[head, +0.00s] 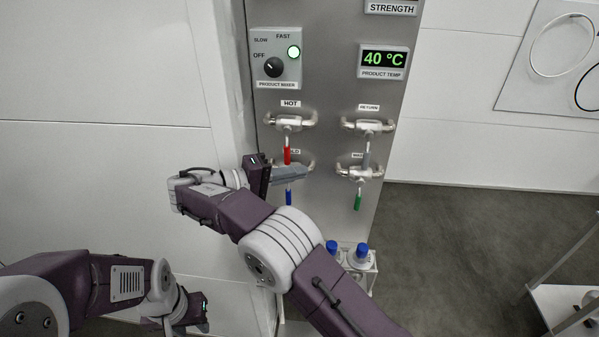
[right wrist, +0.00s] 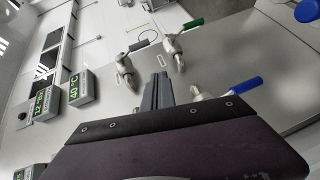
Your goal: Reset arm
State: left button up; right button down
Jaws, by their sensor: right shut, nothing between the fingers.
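My right gripper (head: 292,173) is in front of the valve labelled COLD in the head view, covering most of it. Its grey fingers are shut together with nothing between them, as the right wrist view (right wrist: 158,90) also shows. I cannot tell whether they touch the valve. The cold valve's blue handle (head: 288,197) hangs down below the fingers; the hot valve's red handle (head: 287,155) hangs down just above them. My left gripper (head: 193,310) is low at the left, away from the panel; its fingers are not clearly visible.
The grey panel (head: 330,90) carries a mixer knob (head: 273,67) beside a lit green lamp, a 40 °C display (head: 384,59), a return valve (head: 368,126) and a green-handled valve (head: 358,174). Blue-capped bottles (head: 361,252) stand in a rack below. Open floor (head: 470,235) lies right.

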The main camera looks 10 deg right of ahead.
jog(key=s+d+r+m+g, duration=0.1)
jog(key=d+r+m+g, duration=0.1)
jog(key=d, duration=0.4)
jog(key=s+d+r+m+g, duration=0.1)
jog(key=d+r+g, duration=0.15)
jog(key=d, duration=0.35)
jog(key=s+d+f+g+y, duration=0.1)
jog(key=s+d+f+y, duration=0.25)
jog(key=s+d, duration=0.35)
jog(key=s+a+f+g+y, duration=0.1)
jog(key=s+f+y, duration=0.6)
jog(key=s+f, duration=0.7)
pick_arm(q)
jog(key=shift+d, duration=0.1)
pick_arm(e)
jog(key=w+a+f+t+y, duration=0.1)
jog(key=a+f+t+y, duration=0.1)
jog(key=a+f+y, duration=0.3)
jog(key=shift+w+a+f+n+t, duration=0.2)
jog(key=shift+a+f+n+t, duration=0.15)
jog(key=shift+a+f, duration=1.8)
